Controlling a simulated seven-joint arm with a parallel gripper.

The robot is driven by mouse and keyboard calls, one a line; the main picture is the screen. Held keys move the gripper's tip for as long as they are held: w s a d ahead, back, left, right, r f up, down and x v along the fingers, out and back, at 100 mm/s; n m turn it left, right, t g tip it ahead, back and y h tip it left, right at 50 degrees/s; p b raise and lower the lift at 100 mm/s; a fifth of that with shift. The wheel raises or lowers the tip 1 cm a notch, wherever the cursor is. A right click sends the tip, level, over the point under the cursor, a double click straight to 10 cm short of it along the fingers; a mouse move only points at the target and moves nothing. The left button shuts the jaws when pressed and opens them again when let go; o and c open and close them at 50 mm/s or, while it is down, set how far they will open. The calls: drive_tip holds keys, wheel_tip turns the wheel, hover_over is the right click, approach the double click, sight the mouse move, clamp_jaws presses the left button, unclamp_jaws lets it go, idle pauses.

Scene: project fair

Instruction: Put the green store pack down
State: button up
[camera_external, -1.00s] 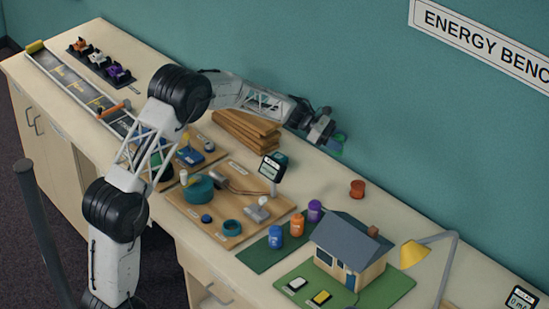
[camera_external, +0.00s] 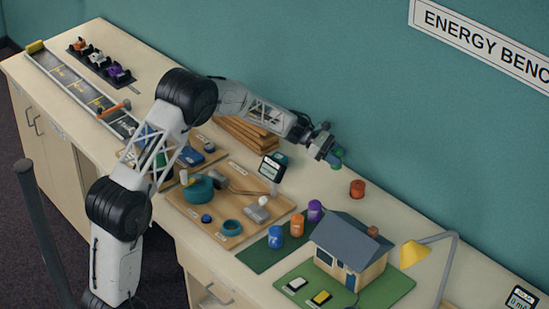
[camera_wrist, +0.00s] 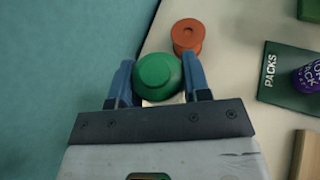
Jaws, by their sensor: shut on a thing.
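The green store pack (camera_wrist: 158,72) is between the two blue fingers of my gripper (camera_wrist: 160,82) in the wrist view. My gripper is shut on it. In the external view the green pack (camera_external: 336,163) shows at the tip of my gripper (camera_external: 331,155), held above the back part of the bench near the wall.
A rust-red spool (camera_external: 357,189) stands on the bench close to the held pack. A model house (camera_external: 350,255) on a green base and a yellow lamp (camera_external: 413,253) are further right. A wooden board (camera_external: 190,215) with parts lies to the left. Bare bench lies around the spool.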

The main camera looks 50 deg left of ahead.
sight(336, 168)
drive_tip(key=shift+f, duration=0.3)
drive_tip(key=shift+f, duration=2.45)
drive_tip(key=shift+f, duration=0.15)
drive_tip(key=o, duration=0.9)
drive_tip(key=shift+o, duration=0.2)
drive_tip(key=v, duration=1.2)
